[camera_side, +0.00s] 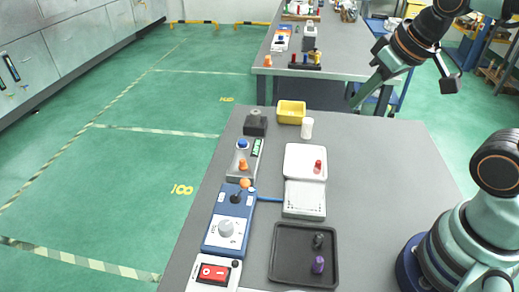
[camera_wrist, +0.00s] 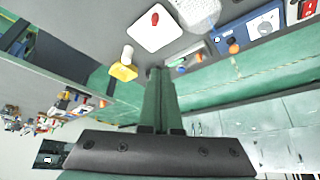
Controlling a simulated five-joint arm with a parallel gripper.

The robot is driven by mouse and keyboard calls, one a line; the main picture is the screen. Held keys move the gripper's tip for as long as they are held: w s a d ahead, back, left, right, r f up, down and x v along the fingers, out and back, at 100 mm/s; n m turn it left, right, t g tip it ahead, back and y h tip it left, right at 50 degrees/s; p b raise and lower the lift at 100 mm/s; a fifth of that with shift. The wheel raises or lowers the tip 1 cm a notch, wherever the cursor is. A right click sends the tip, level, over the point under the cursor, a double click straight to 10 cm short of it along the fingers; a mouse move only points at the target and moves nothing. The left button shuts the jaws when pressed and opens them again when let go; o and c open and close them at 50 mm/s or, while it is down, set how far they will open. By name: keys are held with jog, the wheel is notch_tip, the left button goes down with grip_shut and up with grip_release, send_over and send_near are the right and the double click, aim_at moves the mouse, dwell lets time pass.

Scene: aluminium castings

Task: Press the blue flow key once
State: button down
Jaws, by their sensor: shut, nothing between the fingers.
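The blue key (camera_side: 242,144) is a small round cap on a grey panel (camera_side: 236,175), above an orange key (camera_side: 243,165) and beside a small green display (camera_side: 258,147). In the wrist view the blue key (camera_wrist: 181,69) shows small, just right of my fingertips, with the orange key (camera_wrist: 197,57) near it. My gripper (camera_side: 356,103) is shut and empty. It is raised, to the right of the panel and apart from it, near the table's far edge in the side view. Its green fingers also show in the wrist view (camera_wrist: 159,72).
A blue box (camera_side: 222,243) with a white dial and an orange-topped lever stands nearer the camera, then a red switch (camera_side: 213,273). A dark block (camera_side: 255,124), yellow bin (camera_side: 291,112), white cylinder (camera_side: 307,128), white plate (camera_side: 301,155) and black tray (camera_side: 287,276) surround it. The table's right part is bare.

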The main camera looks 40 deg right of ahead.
dwell(0.4)
jog(key=w+a+r+n+g, duration=0.15)
jog(key=w+r, duration=0.25)
jog(key=w, duration=0.4)
jog(key=n+g, duration=0.4)
jog(key=n, duration=0.4)
send_over(243, 141)
notch_tip(243, 141, down, 10)
jog(key=shift+f, duration=0.2)
jog(key=shift+m, duration=0.25)
notch_tip(243, 141, down, 14)
jog(key=shift+f, duration=0.1)
